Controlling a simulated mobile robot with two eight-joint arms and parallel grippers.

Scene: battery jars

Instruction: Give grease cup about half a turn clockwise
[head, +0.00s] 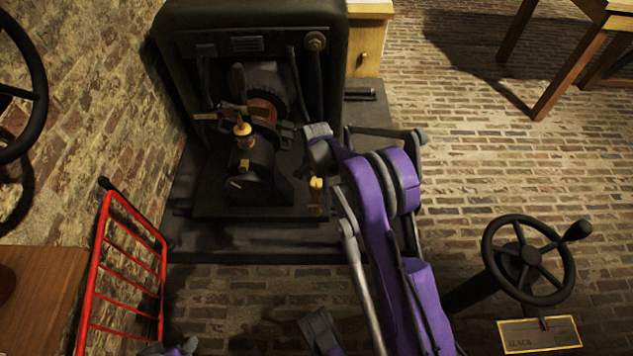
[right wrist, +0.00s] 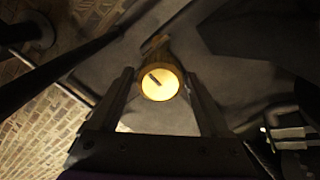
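The grease cup is a small brass cap with a dark line across its round face. It shows in the right wrist view (right wrist: 160,84), and a small brass piece low at the machine's right front in the head view (head: 316,184) appears to be the same cup. My right gripper (right wrist: 160,78) is open, with one finger on each side of the cap and a visible gap to each. In the head view my right gripper (head: 320,148) is close to the cup, its fingers hard to make out. Only purple and grey fragments show of my left arm at the bottom edge.
The dark machine (head: 250,175) stands on a dark base, with another brass fitting (head: 243,130) on it. A red rail (head: 120,250) stands at left. A black handwheel (head: 528,262) with a brass plate (head: 540,335) is at right.

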